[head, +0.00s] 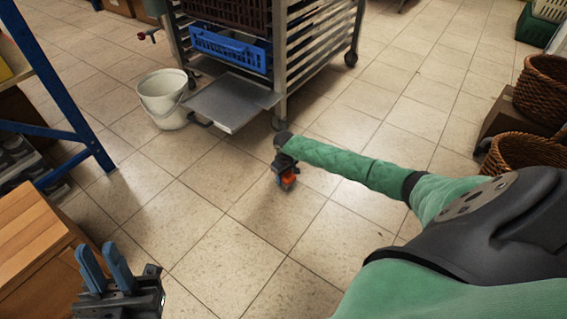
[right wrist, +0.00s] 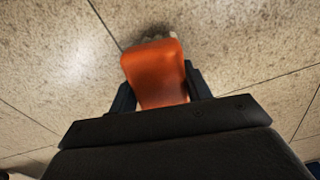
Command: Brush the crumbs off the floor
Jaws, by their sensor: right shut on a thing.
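My right gripper (head: 287,180) is low over the tiled floor (head: 225,258), near the middle of the head view. It is shut on an orange brush (right wrist: 155,75), which shows as a small orange patch in the head view (head: 288,179). In the right wrist view the orange body sits between the dark fingers, with a little pale bristle-like edge at its far end. I cannot tell whether the bristles touch the floor. My left gripper (head: 105,262) is at the bottom left, its blue fingers apart and empty. I cannot make out any crumbs.
A wheeled rack (head: 292,60) with a blue crate (head: 229,47) and a low grey panel (head: 222,102) stands ahead. A white bucket (head: 163,98) is beside it. A wooden box (head: 28,235) is left, wicker baskets (head: 540,88) right. The middle floor is clear.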

